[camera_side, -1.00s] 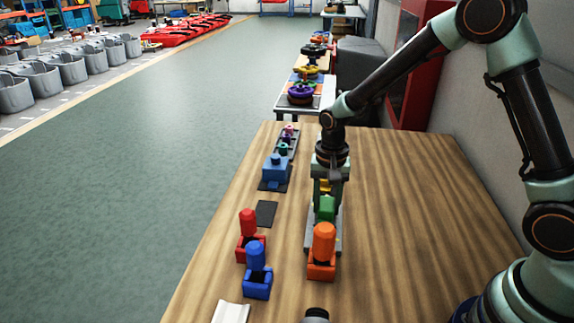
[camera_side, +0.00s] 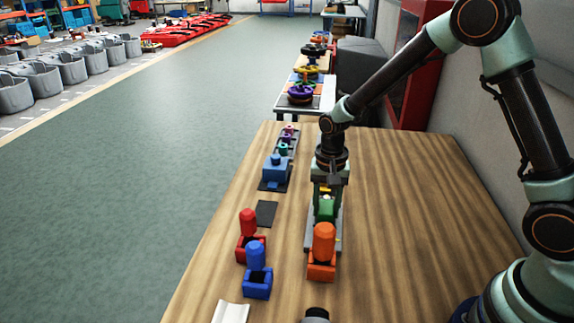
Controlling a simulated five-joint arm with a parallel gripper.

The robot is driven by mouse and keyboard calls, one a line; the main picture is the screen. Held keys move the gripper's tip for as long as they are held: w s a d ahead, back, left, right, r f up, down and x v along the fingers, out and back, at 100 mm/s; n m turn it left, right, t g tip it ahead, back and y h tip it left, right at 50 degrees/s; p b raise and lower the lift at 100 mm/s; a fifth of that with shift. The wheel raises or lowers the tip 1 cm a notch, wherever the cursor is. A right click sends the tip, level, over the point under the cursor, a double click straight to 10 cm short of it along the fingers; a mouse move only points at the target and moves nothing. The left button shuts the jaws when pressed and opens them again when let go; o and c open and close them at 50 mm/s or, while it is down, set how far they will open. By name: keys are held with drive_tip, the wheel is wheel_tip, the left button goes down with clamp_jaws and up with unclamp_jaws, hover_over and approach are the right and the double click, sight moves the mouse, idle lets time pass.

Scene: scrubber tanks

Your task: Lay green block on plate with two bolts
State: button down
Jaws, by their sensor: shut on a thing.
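The green block (camera_side: 326,209) is at my gripper (camera_side: 327,197), which points straight down and is shut on it. The block is over or on a grey plate (camera_side: 309,240) behind the orange cylinder. I cannot tell whether the block touches the plate. The orange cylinder partly hides the plate's near end, and my gripper covers its far part. The two bolts cannot be made out clearly.
The orange cylinder (camera_side: 323,240) stands in an orange holder just in front. Red (camera_side: 248,222) and blue (camera_side: 256,255) cylinders stand in holders to the left. A dark flat pad (camera_side: 266,213) and a blue block (camera_side: 276,167) lie farther back. The table's right side is clear.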

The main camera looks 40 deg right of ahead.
drive_tip(key=shift+s+f, duration=0.1)
drive_tip(key=shift+f, duration=0.7)
idle(1.1)
drive_tip(key=shift+c, duration=1.7)
unclamp_jaws()
drive_tip(key=shift+c, duration=0.9)
drive_tip(key=shift+r, duration=0.1)
drive_tip(key=shift+r, duration=0.2)
drive_tip(key=o, duration=0.5)
drive_tip(key=shift+r, duration=3.35)
